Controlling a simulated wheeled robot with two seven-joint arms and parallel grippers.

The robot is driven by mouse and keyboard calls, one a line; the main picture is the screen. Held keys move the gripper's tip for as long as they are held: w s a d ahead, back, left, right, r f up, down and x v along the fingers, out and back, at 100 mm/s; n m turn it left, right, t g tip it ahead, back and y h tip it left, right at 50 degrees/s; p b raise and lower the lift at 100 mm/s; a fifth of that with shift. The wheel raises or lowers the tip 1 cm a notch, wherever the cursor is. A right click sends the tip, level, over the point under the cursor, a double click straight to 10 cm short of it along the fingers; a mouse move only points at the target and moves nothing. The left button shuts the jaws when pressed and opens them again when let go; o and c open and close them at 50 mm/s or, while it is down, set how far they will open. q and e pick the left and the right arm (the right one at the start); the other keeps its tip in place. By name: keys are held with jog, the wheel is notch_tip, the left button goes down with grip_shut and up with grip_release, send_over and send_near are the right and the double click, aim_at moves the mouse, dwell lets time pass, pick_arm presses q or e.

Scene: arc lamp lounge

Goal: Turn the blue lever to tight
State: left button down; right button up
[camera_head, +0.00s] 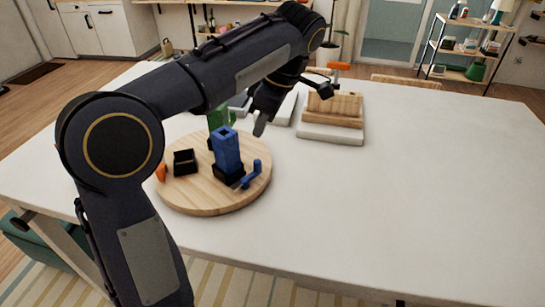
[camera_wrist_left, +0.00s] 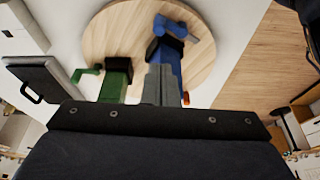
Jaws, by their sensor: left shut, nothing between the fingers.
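A blue lever (camera_head: 250,175) sits at the right front foot of an upright blue block (camera_head: 227,150) on a round wooden board (camera_head: 200,205). In the left wrist view, the blue lever (camera_wrist_left: 159,25) shows beyond the fingers, near the board's middle. My left gripper (camera_head: 260,128) is shut and empty, pointing down just behind and to the right of the blue block. In the left wrist view, its fingers (camera_wrist_left: 160,85) are together and overlap part of the blue block (camera_wrist_left: 168,55); I cannot tell if they touch. My right gripper is not in view. I see no tightness marking.
A green piece (camera_head: 217,117), a black box (camera_head: 185,162) and an orange piece (camera_head: 161,172) also stand on the board. A wooden block rack (camera_head: 335,108) on a grey base stands behind to the right. The white table (camera_head: 400,190) is clear on the right.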

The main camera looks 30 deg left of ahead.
pick_arm(q)
jog(key=shift+w+d, duration=0.15)
jog(key=shift+d, duration=0.05)
jog(key=b, duration=0.2)
send_near(247, 176)
jog(key=a+f, duration=0.1)
jog(key=w+a+f, duration=0.1)
jog(key=f, duration=0.1)
jog(key=w+a+f, duration=0.1)
jog(key=f, duration=0.1)
jog(key=shift+w+a+f, duration=0.1)
jog(key=shift+a, duration=0.25)
